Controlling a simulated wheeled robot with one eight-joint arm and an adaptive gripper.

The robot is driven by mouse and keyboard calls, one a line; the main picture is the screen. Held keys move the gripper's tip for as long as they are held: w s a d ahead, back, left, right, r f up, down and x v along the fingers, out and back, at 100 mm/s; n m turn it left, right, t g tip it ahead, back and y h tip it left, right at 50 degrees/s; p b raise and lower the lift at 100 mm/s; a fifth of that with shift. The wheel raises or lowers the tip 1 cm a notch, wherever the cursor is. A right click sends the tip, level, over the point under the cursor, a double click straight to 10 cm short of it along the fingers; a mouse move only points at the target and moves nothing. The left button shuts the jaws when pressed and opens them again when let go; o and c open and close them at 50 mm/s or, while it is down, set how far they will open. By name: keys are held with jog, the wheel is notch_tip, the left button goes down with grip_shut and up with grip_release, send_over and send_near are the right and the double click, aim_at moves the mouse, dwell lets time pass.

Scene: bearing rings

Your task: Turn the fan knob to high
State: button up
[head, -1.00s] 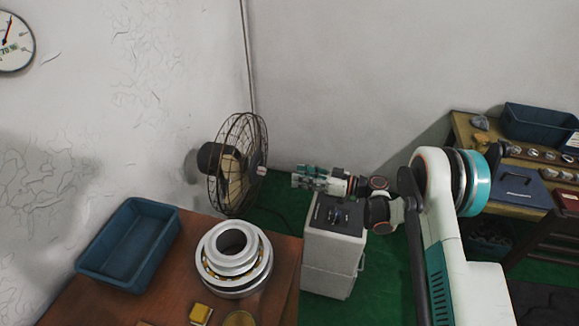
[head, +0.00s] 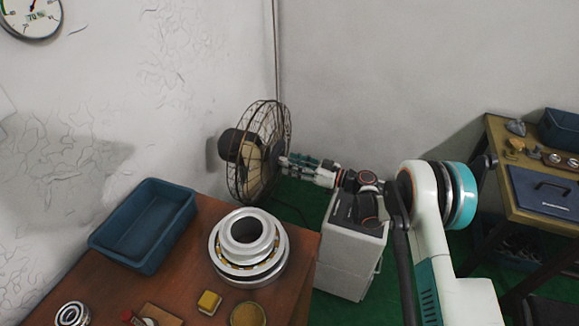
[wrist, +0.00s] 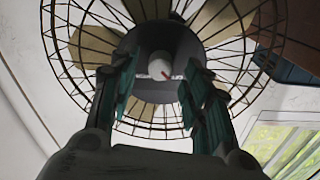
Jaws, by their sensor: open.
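The wire-caged fan (head: 247,160) stands behind the brown table, near the wall corner. In the wrist view, its pale round knob (wrist: 160,66) sits at the centre of the dark hub, with a small red mark pointing to the lower right. My gripper (head: 284,163) is at the front of the fan cage in the head view. In the wrist view, my gripper (wrist: 160,95) is open, with one teal-padded finger on each side below the knob. Nothing is between the fingers. Contact with the knob cannot be told. The knob is not clear in the head view.
A white cabinet (head: 345,265) stands under my forearm. The brown table (head: 195,265) holds a blue bin (head: 120,240), a large bearing (head: 248,268) and a yellow block (head: 209,302). Another table (head: 495,165) stands at the right. A wall gauge (head: 32,15) hangs at upper left.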

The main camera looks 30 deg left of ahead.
jog(key=shift+s+a, duration=0.1)
jog(key=shift+a, duration=0.8)
grip_shut()
